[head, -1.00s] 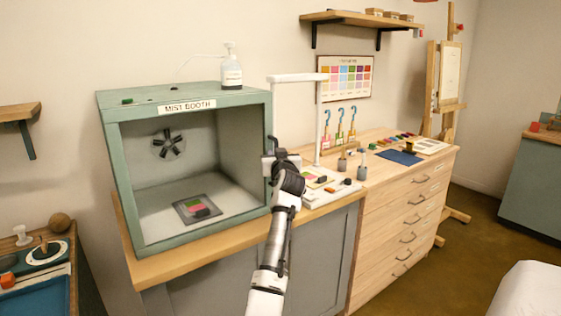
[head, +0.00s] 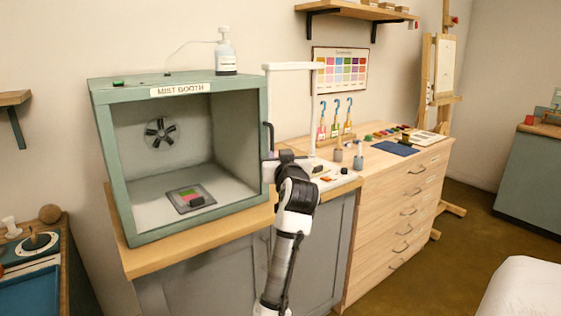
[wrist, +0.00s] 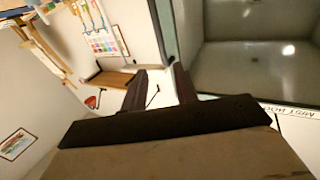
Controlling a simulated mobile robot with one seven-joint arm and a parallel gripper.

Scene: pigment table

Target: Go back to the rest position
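My gripper (wrist: 160,82) shows in the wrist view with its two dark fingers apart and nothing between them. In the head view my gripper (head: 270,160) is beside the right front edge of the mist booth (head: 236,88), outside its opening. The arm is bent, its wrist in front of the counter. The wrist view is tilted and also shows part of the booth (wrist: 250,55) on the right.
A spray bottle (head: 225,52) stands on the booth.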

